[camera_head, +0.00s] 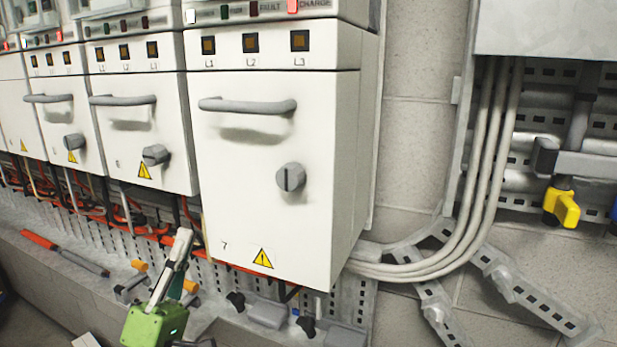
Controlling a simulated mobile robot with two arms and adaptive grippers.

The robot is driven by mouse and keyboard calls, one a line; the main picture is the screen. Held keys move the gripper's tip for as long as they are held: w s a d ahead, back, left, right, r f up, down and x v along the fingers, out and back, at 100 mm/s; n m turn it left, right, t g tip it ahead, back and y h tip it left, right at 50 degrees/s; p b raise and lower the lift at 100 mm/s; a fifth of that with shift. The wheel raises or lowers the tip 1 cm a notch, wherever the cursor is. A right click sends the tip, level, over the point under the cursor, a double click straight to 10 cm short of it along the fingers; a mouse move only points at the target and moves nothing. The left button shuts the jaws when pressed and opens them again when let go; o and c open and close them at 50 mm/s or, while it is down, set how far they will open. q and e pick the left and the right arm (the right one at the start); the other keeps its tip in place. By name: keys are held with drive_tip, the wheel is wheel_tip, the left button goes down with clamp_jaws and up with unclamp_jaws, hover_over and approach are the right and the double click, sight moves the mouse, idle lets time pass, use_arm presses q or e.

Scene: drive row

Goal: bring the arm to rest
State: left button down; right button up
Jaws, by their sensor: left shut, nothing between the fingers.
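My left gripper (182,246) shows low in the head view, with a green body (155,324) and pale grey fingers pointing up. Its fingers are together with nothing between them. It is in front of the lower panel and cables, left of and below the nearest white cabinet (270,150). I cannot tell whether it touches anything behind it. My right gripper is out of view.
White cabinets with grey handles (247,106) and rotary knobs (290,178) run along the wall. A red-handled tool (38,239) lies on the ledge at left. Thick grey cables (490,150) and a yellow valve handle (562,207) are at right.

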use_arm(q)
drive_tip(key=s+d+f+m+g+y, duration=0.1)
drive_tip(key=d+f+m+g+y, duration=0.2)
drive_tip(key=f, duration=0.6)
drive_tip(key=s+d+f+m+g+y, duration=0.1)
drive_tip(key=d+f+m+g, duration=0.15)
drive_tip(key=f+g, duration=0.4)
drive_tip(key=s+d+f+m+g+y, duration=0.1)
drive_tip(key=s+d+f+m+g, duration=0.15)
drive_tip(key=f, duration=0.75)
drive_tip(key=s+a+f+m+g+y, duration=0.25)
drive_tip(key=s+f+g, duration=0.4)
drive_tip(key=s, duration=0.65)
drive_tip(key=s+a+f+m+g+y, duration=0.2)
drive_tip(key=s+a+f+g+y, duration=0.15)
drive_tip(key=s+f, duration=0.7)
drive_tip(key=s+f+g, duration=0.2)
drive_tip(key=s+f, duration=0.1)
drive_tip(key=f, duration=2.2)
drive_tip(key=s+a+f+g, duration=0.1)
drive_tip(key=s+a+f, duration=0.2)
drive_tip(key=s+f, duration=1.3)
drive_tip(key=shift+s, duration=0.65)
drive_tip(key=shift+a+f+m, duration=0.1)
drive_tip(key=shift+m, duration=0.15)
